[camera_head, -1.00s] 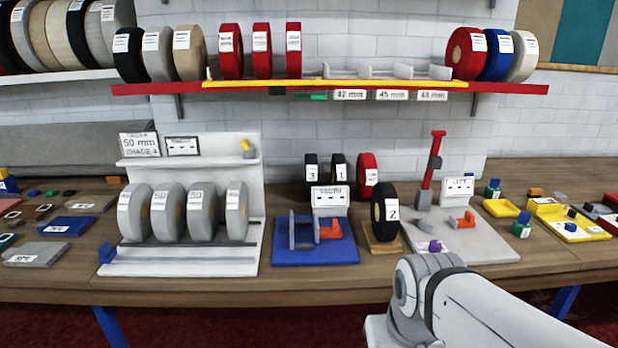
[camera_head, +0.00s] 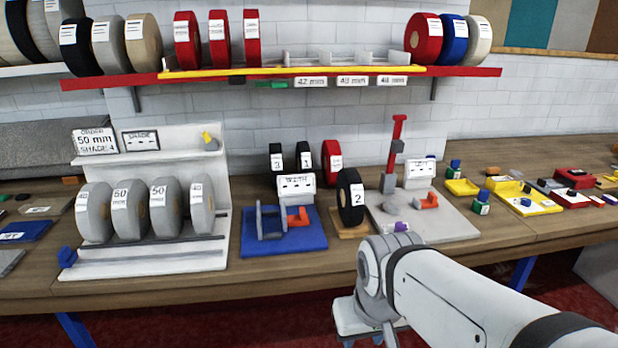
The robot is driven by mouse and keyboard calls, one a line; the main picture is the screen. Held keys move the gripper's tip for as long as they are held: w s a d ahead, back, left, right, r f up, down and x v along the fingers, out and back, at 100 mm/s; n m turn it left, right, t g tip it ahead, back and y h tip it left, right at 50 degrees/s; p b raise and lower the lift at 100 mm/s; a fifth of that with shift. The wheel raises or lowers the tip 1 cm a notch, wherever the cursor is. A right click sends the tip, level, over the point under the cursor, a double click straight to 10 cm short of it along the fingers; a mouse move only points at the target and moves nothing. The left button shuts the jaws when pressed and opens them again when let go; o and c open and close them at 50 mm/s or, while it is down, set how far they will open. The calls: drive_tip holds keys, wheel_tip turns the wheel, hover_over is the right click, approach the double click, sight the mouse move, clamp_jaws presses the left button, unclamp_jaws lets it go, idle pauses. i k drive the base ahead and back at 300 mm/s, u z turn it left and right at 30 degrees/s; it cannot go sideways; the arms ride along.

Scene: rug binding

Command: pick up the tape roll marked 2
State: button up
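The tape roll marked 2 (camera_head: 347,198) is black with a white label. It stands upright on a small wooden block (camera_head: 350,231) on the workbench, between the blue fixture and the grey plate. Two more black rolls, marked 3 (camera_head: 276,157) and 1 (camera_head: 303,156), stand behind it to the left, and a red roll (camera_head: 332,160) stands behind it. My arm comes in from the lower right, in front of the bench. My gripper (camera_head: 362,340) is only partly in view at the bottom edge, below and apart from the roll; its fingers are not clear.
A blue fixture (camera_head: 262,240) stands left of the roll. A grey plate (camera_head: 445,226) with a red-and-grey post (camera_head: 394,150) stands right. A white rack (camera_head: 150,262) with grey rolls is further left. A red shelf (camera_head: 120,80) with more rolls hangs above.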

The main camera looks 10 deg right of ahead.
sight(350, 192)
drive_tip(key=u, duration=2)
drive_tip(key=k, duration=0.85)
drive_tip(key=z, duration=1.4)
drive_tip(key=i, duration=1)
drive_tip(key=z, duration=0.05)
